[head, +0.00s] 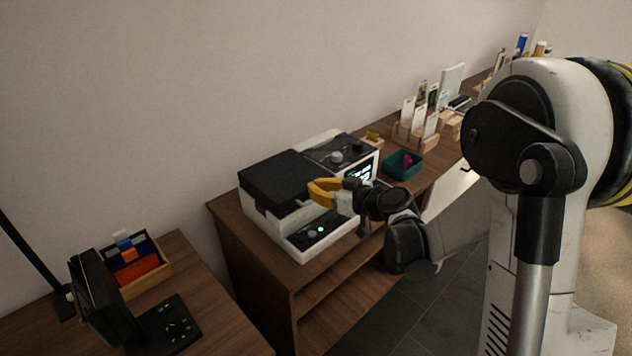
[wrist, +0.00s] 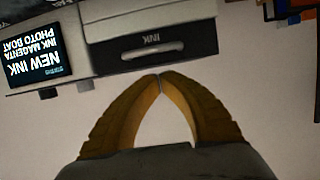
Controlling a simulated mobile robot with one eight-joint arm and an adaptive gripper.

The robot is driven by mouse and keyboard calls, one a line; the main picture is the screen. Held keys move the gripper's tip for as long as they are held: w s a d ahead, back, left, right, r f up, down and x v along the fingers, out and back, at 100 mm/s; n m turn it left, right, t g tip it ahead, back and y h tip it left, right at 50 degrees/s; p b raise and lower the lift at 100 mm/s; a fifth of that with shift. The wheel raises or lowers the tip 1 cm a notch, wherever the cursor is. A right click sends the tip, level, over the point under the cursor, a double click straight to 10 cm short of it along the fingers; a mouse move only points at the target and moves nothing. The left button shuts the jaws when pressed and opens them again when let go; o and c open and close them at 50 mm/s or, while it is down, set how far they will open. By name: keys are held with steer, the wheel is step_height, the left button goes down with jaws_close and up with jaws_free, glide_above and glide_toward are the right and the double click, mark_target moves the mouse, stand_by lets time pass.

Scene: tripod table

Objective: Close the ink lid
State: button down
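The printer (head: 266,227), white with black upper parts, stands on a wooden desk in the head view. In the wrist view, a dark grey panel marked INK (wrist: 152,39) appears upside down, with a pale handle slot. I take it for the ink lid; I cannot tell how far open it is. My gripper (head: 314,191) has yellow fingers and is at the printer's front right in the head view. In the wrist view, my gripper's fingertips (wrist: 158,77) meet with nothing between them, just below the handle slot in the picture. I cannot tell whether they touch the panel.
The printer's screen (wrist: 45,48) reads NEW INK, INK MAGENTA, PHOTO BOAT. A teal tray (head: 402,166) and wooden card holders (head: 415,136) stand right of the printer. On the left, a second desk holds a dark device (head: 165,325) and a wooden organizer (head: 139,270).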

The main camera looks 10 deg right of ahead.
steer(key=shift+s+d+f+b, duration=0.2)
steer(key=shift+f+b, duration=0.2)
steer(key=shift+f, duration=0.6)
steer(key=shift+s+d+f+b, duration=0.15)
steer(key=shift+f+b, duration=0.25)
steer(key=shift+f, duration=0.6)
steer(key=shift+f, duration=0.1)
